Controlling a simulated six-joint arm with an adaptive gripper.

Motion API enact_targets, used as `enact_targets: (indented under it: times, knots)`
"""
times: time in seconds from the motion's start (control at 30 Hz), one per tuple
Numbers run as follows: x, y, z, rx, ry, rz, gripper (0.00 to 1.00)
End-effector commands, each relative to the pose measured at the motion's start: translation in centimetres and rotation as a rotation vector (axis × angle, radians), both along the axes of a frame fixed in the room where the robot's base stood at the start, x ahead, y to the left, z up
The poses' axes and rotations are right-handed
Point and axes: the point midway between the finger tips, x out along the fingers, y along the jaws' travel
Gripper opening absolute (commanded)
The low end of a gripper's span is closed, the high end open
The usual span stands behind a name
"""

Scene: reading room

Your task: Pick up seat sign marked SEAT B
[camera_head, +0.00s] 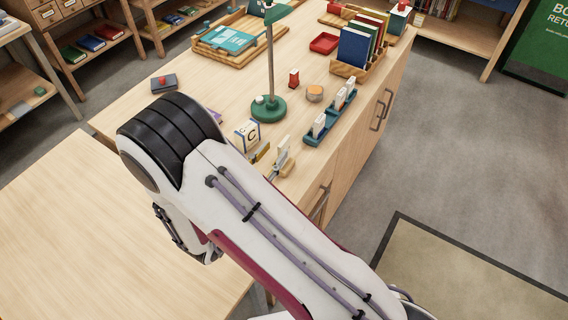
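Several small white upright cards stand near the right edge of the wooden counter (225,80). One white card (283,149) stands on a light wooden base, just beyond my arm. Others stand in a teal rack: a near card (319,124), a middle card (340,98) and a far card (351,84). They look like seat signs, but their lettering is too small to read, so I cannot tell which is marked SEAT B. My arm crosses the foreground and hides part of the counter. My gripper's fingers do not show.
A green lamp (269,107) stands mid-counter. A block marked C (247,134) sits beside the single card. A small orange-topped jar (314,93), a red stamp-like piece (293,78) and a wooden book rack (344,70) stand nearby. A lower bare table (80,230) lies at left.

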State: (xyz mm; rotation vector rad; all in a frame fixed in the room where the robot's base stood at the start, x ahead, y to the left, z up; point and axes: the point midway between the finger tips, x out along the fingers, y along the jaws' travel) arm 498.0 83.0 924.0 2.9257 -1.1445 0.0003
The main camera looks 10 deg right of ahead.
Motion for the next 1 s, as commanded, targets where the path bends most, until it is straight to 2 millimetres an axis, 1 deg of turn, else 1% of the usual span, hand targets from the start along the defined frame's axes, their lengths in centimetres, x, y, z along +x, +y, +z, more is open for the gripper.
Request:
enact_targets:
  times: [0.03, 0.2, 0.5, 0.67, 0.77, 1.0]
  knots:
    - [0.2, -0.3, 0.0, 0.0, 0.0, -0.002, 0.28]
    - [0.7, -0.7, -0.1, 0.0, 0.0, 0.0, 0.28]
    - [0.7, -0.7, -0.1, 0.0, 0.0, 0.001, 0.28]
    - [1.0, -1.0, -0.2, 0.0, 0.0, -0.001, 0.28]
    - [1.4, -1.4, -0.4, -0.001, 0.001, -0.001, 0.28]
    - [3.0, -3.1, -1.2, -0.001, 0.001, -0.003, 0.28]
